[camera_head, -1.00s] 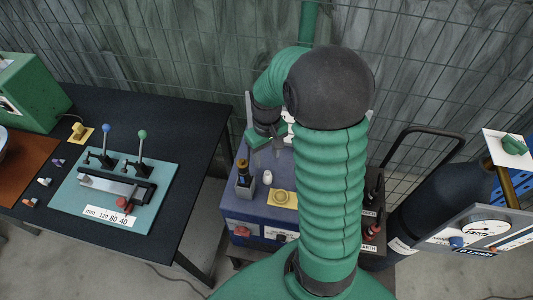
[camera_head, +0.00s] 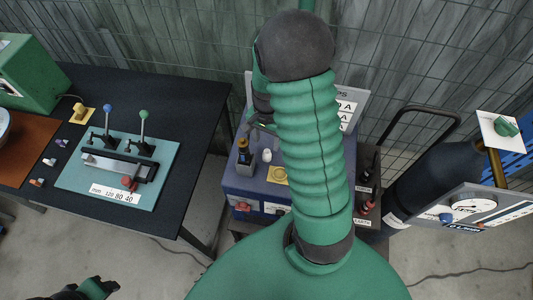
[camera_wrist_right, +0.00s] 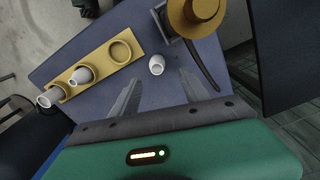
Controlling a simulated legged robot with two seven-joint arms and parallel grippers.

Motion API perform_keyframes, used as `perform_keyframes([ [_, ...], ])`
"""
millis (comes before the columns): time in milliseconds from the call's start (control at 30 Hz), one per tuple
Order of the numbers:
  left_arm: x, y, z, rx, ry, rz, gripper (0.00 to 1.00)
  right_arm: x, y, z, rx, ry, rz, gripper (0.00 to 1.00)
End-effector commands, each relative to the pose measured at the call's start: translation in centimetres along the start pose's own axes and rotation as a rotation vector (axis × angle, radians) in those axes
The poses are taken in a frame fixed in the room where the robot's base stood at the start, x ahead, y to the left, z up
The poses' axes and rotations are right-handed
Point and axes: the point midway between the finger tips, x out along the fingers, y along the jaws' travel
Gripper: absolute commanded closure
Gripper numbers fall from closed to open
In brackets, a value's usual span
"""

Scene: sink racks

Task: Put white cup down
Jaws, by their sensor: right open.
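A small white cup (camera_head: 266,155) stands on the blue top of a box (camera_head: 304,163), apart from the yellow holder (camera_head: 276,175). In the right wrist view the cup (camera_wrist_right: 157,65) is just beyond my fingertips, with its mouth visible. My right gripper (camera_wrist_right: 160,80) is open and empty, its fingers on either side below the cup. In the head view my right gripper (camera_head: 259,126) is partly hidden by my arm, above and behind the cup. The holder (camera_wrist_right: 98,60) has an empty round hole and white cups (camera_wrist_right: 82,75) toward its left end. My left gripper (camera_head: 97,288) shows at the lower left edge.
A dark table (camera_head: 190,105) with a teal lever panel (camera_head: 145,185) is at left. A gas cylinder (camera_head: 432,180) and gauge panel stand at right.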

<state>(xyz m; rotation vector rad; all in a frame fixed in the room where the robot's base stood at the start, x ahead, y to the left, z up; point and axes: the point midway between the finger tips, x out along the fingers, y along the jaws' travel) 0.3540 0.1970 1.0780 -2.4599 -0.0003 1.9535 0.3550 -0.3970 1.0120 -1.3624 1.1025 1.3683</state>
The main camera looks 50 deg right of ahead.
Motion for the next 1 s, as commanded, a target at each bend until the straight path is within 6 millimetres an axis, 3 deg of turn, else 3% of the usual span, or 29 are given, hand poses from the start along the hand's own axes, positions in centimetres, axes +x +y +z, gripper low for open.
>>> perform_keyframes([
  [233,-0.5,0.0,-0.1,0.000,0.000,0.000,0.49,2.9,0.3,0.2,0.001,-0.003,0.001,0.46],
  [400,-1.0,0.0,-0.2,0.000,0.000,0.000,0.49,6.0,0.4,0.4,0.000,-0.002,0.002,0.46],
  [667,-1.0,0.0,-0.2,0.000,0.000,0.000,0.49,6.8,0.3,0.3,-0.001,0.001,-0.001,0.46],
  [1000,-1.0,0.0,-0.2,0.000,0.000,0.000,0.49,6.8,0.3,0.3,-0.002,0.001,-0.001,0.88],
])
